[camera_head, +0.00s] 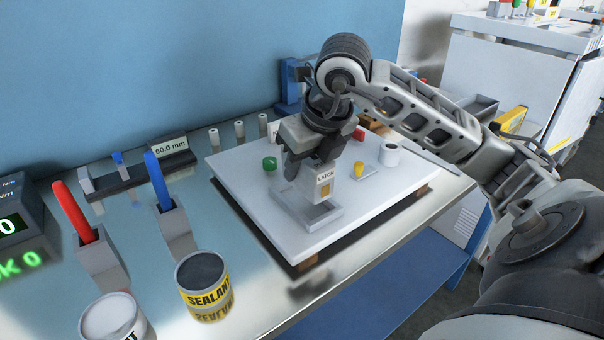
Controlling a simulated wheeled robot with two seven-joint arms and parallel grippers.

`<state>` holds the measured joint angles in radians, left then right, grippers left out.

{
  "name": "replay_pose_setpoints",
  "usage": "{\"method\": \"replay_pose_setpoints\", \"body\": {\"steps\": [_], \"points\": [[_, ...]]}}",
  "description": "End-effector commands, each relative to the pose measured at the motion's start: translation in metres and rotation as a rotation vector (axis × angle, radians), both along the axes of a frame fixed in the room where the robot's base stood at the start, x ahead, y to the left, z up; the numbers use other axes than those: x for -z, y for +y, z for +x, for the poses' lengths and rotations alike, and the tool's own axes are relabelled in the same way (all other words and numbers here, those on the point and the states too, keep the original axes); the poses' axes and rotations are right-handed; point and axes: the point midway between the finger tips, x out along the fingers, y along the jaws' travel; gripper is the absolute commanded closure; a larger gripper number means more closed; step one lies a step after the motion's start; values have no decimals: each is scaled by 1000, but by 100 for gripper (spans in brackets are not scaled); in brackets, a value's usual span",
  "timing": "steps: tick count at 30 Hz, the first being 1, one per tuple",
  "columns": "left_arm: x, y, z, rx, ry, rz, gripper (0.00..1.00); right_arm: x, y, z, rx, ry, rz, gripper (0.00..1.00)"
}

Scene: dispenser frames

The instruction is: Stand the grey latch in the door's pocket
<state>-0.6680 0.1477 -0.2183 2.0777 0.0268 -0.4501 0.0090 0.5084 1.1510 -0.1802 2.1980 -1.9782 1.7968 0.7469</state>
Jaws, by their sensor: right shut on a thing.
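The white door panel (375,205) lies flat on a dark support on the bench. Its pocket (298,212) is a shallow rectangular recess with a raised grey rim near the panel's front left part. The grey latch (325,186), a small upright block marked LATCH with an orange patch, is at the pocket's far right part. My right gripper (311,166) points down and is shut on the latch's upper part. I cannot tell whether the latch's lower end touches the pocket floor or hovers just above it. My left gripper is not in view.
On the door stand a green piece (269,163), a yellow piece (359,170), a white cylinder (391,154) and a red piece (359,133). A SEALANT can (203,285), a blue-handled tool (157,180) and a red-handled tool (73,212) stand to the left.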

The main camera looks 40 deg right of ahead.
Motion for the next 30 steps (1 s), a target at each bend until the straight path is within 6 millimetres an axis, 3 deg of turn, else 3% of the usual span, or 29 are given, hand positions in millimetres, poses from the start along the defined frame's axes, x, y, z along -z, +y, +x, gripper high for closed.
{"method": "replay_pose_setpoints", "body": {"steps": [8,21,22,23,24,30], "points": [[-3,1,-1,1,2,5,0,34,2,5,0,3,1,99],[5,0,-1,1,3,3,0,42,2,6,0,-2,0,99],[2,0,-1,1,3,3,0,41,2,5,0,1,1,54],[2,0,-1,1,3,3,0,41,2,5,0,1,1,45],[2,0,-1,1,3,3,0,41,2,5,0,1,1,40],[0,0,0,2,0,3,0,41,4,5,-5,0,6,40]]}}
